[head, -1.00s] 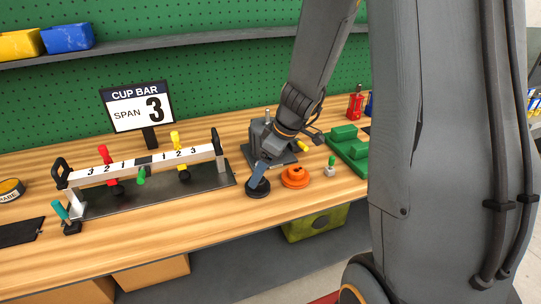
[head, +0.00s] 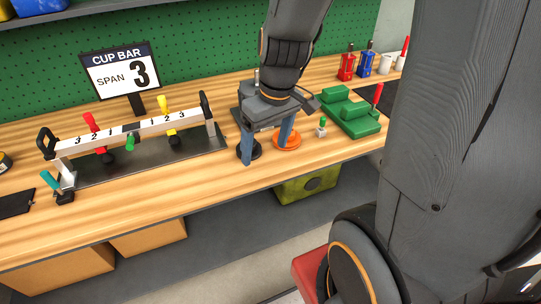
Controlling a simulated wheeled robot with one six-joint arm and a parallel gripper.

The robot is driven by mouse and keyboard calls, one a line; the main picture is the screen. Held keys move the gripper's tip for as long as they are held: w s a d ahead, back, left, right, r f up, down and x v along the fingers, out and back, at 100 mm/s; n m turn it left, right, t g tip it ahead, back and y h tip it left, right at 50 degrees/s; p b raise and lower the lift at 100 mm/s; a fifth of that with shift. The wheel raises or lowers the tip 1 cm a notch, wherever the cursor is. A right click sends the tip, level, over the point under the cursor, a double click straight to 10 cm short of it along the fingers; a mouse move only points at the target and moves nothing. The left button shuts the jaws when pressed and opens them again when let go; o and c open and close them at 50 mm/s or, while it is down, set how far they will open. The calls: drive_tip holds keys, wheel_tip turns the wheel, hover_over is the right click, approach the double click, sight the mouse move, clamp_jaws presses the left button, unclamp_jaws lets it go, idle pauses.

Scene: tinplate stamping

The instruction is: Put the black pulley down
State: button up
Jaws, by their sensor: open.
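The black pulley (head: 256,152) lies flat on the wooden bench, to the right of the cup bar's dark base plate. My gripper (head: 264,155) is open above the bench, its two blue-grey fingers pointing down and wide apart. The left finger covers part of the black pulley, and the right finger stands in front of the orange pulley (head: 291,141). Nothing shows held between the fingers. Whether the fingers touch either pulley cannot be told.
The cup bar (head: 145,128) with coloured clamps and its span sign (head: 122,71) stand at left. A small green-topped piece (head: 321,127) and a green stepped block (head: 352,118) stand at right. Bare wood lies in front, up to the bench edge.

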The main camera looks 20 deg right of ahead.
drive_tip(key=shift+s+a+f+m+h, duration=0.15)
drive_tip(key=shift+s+m+h, duration=0.15)
drive_tip(key=shift+s+m, duration=0.65)
drive_tip(key=shift+s+a+f+m+h, duration=0.15)
drive_tip(key=shift+s+m+h, duration=0.15)
drive_tip(key=shift+s+m, duration=0.6)
drive_tip(key=shift+s+d+n, duration=0.15)
drive_tip(key=shift+s+n, duration=0.05)
drive_tip(key=shift+n, duration=0.05)
